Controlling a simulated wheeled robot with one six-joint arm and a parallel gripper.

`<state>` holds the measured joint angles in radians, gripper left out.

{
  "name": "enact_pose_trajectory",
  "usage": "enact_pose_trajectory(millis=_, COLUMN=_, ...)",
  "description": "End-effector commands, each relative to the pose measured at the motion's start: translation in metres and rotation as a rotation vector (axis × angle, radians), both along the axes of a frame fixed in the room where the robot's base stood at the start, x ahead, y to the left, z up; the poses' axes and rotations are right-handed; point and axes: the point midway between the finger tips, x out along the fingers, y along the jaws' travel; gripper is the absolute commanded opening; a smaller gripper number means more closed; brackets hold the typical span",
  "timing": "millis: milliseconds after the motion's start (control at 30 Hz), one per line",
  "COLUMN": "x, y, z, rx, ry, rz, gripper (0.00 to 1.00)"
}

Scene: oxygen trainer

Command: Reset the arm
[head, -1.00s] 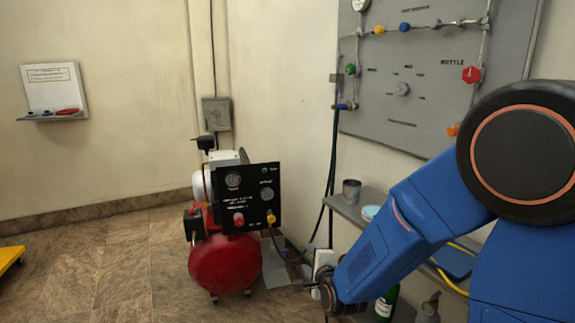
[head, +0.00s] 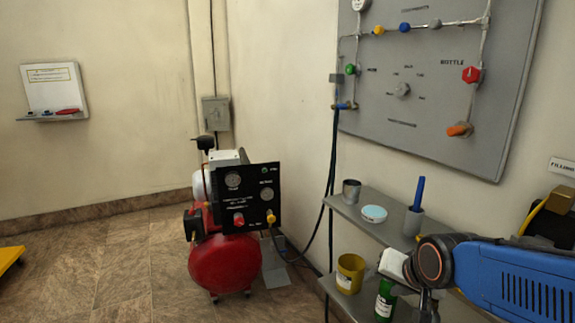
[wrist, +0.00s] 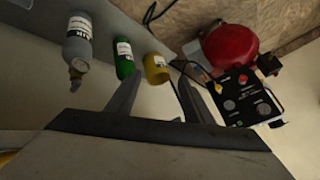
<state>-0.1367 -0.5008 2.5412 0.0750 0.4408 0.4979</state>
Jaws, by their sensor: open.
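My arm (head: 520,281) reaches in from the right edge of the head view, low and nearly level. Its wrist end is in front of the shelves at the lower right. In the wrist view my gripper (wrist: 156,98) is open, with its two fingers apart and nothing between them. A yellow cup (wrist: 157,68) and a green bottle (wrist: 124,62) lie beyond the fingertips, apart from them as far as I can tell. In the head view the finger tips cannot be made out clearly.
Shelves (head: 345,208) along the right wall hold a grey cup (head: 351,191), a round white-and-blue tin (head: 374,213), the yellow cup (head: 350,273) and the green bottle (head: 385,300). A red compressor (head: 224,265) stands on the floor. A valve panel (head: 420,120) hangs above.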

Motion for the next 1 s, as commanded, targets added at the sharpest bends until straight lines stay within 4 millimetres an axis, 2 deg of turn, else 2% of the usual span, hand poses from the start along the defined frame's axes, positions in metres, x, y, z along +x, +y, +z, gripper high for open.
enact_pose_trajectory(millis=100, x=-0.038, y=-0.019, z=0.008, rx=-0.098, ry=0.043, rz=0.083, gripper=0.47)
enact_pose_trajectory(millis=300, x=-0.102, y=-0.044, z=0.015, rx=-0.243, ry=0.133, rz=0.229, gripper=0.47)
enact_pose_trajectory(millis=433, x=-0.132, y=-0.054, z=0.017, rx=-0.3, ry=0.178, rz=0.296, gripper=0.47)
enact_pose_trajectory(millis=600, x=-0.149, y=-0.059, z=0.017, rx=-0.331, ry=0.206, rz=0.336, gripper=0.47)
enact_pose_trajectory(millis=1000, x=-0.15, y=-0.059, z=0.017, rx=-0.333, ry=0.209, rz=0.339, gripper=0.47)
